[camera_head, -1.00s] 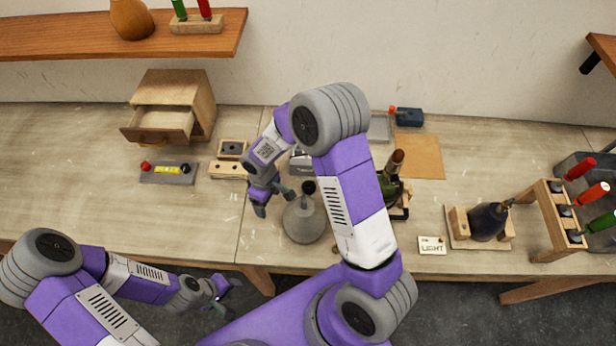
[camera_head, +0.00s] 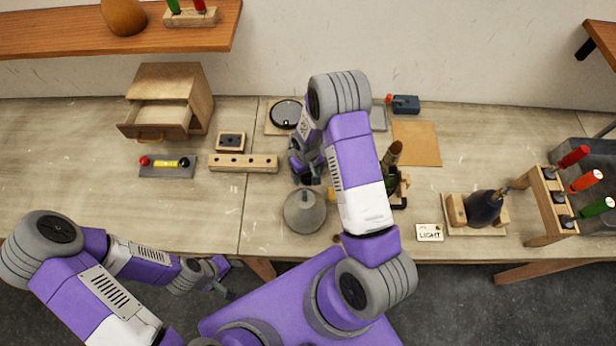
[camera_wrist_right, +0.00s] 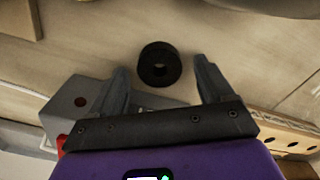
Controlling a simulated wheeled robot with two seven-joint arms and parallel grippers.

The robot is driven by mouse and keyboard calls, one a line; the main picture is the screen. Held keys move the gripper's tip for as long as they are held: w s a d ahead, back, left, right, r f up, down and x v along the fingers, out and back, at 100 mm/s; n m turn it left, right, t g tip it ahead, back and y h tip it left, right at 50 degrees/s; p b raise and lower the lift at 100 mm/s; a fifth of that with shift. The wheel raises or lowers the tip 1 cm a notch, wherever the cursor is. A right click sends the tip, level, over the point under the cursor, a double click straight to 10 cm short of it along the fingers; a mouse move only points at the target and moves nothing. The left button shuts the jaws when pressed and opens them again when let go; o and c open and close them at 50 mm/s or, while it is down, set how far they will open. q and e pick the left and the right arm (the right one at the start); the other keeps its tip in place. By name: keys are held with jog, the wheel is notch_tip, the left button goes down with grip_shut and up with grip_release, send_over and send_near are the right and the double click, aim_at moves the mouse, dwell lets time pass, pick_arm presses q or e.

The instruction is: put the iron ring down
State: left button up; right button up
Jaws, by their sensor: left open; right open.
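The iron ring is a short black ring (camera_wrist_right: 159,63) lying flat on the table in the right wrist view, just beyond the fingertips and roughly centred between them. In the head view a dark shape behind the grey shade looks like this ring (camera_head: 307,180), partly covered by the gripper. My right gripper (camera_head: 306,168) is open and empty, with a finger on each side of the ring's line and a gap to the ring. My left gripper (camera_head: 233,279) is open and empty in front of the table's front edge.
The grey shade (camera_head: 304,211) stands just in front of the ring. A wooden strip with holes (camera_head: 243,163) lies to the left. A LIGHT card (camera_head: 430,232) lies further right. The table's left front is clear.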

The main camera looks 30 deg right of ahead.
jog(key=shift+f, duration=0.1)
jog(key=shift+c, duration=0.2)
jog(key=c, duration=1.4)
